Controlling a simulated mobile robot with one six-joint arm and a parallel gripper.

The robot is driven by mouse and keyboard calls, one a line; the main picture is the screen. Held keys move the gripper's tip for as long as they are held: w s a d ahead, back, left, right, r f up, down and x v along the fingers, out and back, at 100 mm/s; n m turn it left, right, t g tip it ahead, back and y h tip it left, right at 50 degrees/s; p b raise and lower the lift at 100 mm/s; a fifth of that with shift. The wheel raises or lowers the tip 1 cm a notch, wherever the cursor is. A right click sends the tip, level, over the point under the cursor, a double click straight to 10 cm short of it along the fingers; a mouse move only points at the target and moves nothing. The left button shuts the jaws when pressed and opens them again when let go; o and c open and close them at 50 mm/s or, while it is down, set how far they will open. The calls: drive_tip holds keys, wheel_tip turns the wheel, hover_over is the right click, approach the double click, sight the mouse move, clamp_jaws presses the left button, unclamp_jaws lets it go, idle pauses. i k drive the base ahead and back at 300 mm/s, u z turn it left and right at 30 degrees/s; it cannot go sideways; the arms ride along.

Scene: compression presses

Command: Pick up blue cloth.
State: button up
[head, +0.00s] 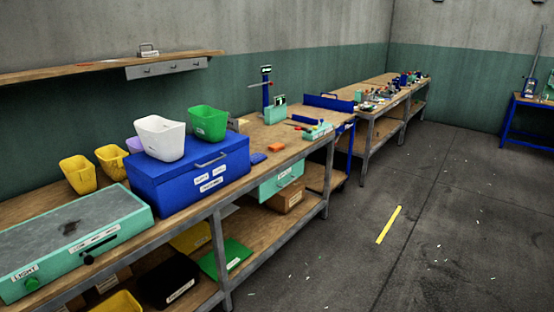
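A small flat blue item (258,158) lies on the wooden workbench (235,205), just right of the large blue box. It may be the blue cloth, but it is too small to be sure. An orange item (276,147) lies a little beyond it. No other clear cloth shows. My gripper is not in view.
The blue box (160,188) carries a white bin (161,138) and a green bin (207,122). A green-sided machine (75,240) stands at the near left, with yellow bins (78,174) behind. More benches run to the back. The dark floor (440,210) at right is mostly clear.

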sight(256, 158)
drive_tip(key=u, duration=0.85)
drive_tip(key=k, duration=0.15)
drive_tip(key=z, duration=2.15)
drive_tip(key=i, duration=1.95)
drive_tip(key=u, duration=0.95)
